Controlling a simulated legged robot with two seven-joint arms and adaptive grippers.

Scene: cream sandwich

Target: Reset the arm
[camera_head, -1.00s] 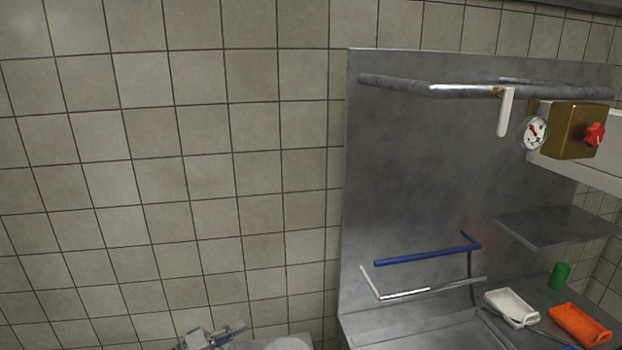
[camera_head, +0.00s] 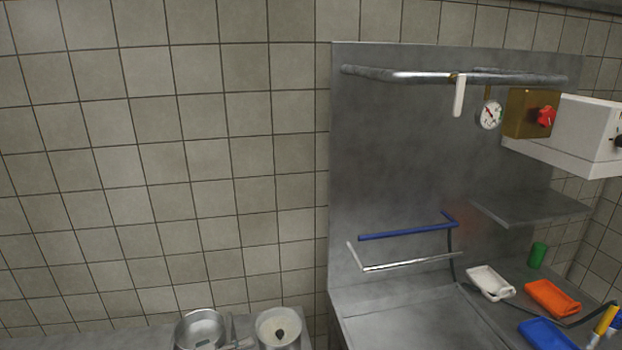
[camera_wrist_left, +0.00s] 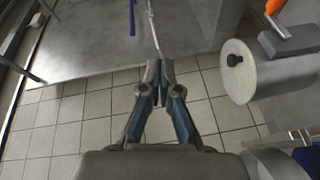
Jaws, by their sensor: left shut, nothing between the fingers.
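My left gripper (camera_wrist_left: 159,73) shows in the middle of the left wrist view, its blue-grey fingers together with nothing between them. Tiled floor and a grey metal surface lie beyond it. My right gripper is in neither view.
A metal pot (camera_head: 200,328) and a lighter round container (camera_head: 279,328) stand at the bottom. To the right are a white tray (camera_head: 490,284), an orange tray (camera_head: 553,297), a blue tray (camera_head: 546,334) and a green cup (camera_head: 537,255). A blue-handled bar (camera_head: 405,233) juts out behind.

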